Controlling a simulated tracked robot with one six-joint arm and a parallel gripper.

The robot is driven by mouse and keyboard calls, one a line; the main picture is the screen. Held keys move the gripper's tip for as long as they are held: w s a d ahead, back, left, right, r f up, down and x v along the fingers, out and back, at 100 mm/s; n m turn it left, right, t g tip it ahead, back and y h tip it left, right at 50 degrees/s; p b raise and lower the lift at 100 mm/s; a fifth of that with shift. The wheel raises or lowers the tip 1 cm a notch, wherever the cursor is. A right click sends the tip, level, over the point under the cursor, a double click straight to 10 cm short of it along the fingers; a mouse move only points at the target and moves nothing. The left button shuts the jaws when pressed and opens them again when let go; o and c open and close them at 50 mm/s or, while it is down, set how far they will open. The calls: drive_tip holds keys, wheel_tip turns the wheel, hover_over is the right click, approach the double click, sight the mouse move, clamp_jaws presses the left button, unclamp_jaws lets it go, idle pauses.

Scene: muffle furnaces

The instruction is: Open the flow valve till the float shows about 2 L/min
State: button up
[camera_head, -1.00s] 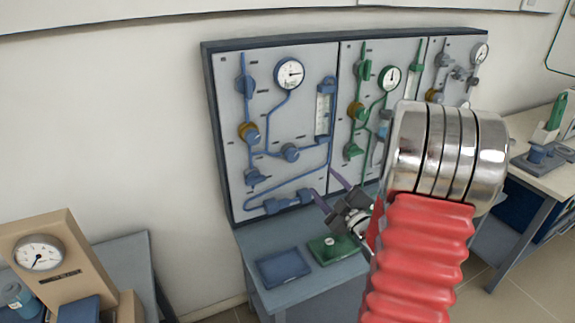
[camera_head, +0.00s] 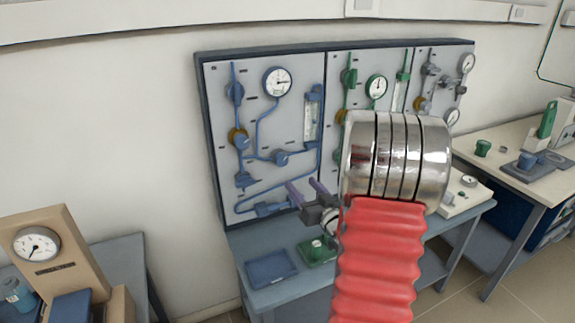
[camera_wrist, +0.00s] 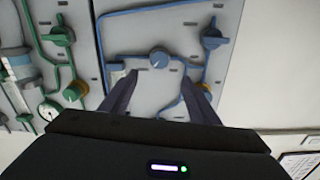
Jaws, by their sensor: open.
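The flow panel (camera_head: 222,108) stands upright on a bench against the wall. Its left section has blue piping, a dial gauge (camera_head: 277,81) and a clear flowmeter tube (camera_head: 311,120); the float's reading is too small to tell. A blue valve knob (camera_head: 281,158) sits left of the tube's lower end. In the wrist view the blue knob (camera_wrist: 160,58) lies beyond and between my finger tips, apart from them. My gripper (camera_head: 304,183) is open and empty in front of the panel's lower part; its two fingers also show in the wrist view (camera_wrist: 160,78). Which knob is the flow valve is not marked legibly.
Green piping and a green gauge (camera_head: 376,86) fill the middle section, partly hidden by my arm. A blue tray (camera_head: 271,268) and a green block (camera_head: 317,250) lie on the bench below. A beige gauge box (camera_head: 42,247) stands at left. A side table stands at right.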

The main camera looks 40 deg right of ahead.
sight(283, 162)
drive_tip(key=x, duration=1.3)
drive_tip(key=shift+w+d, duration=0.15)
drive_tip(key=shift+w, duration=0.15)
drive_tip(key=c, duration=1)
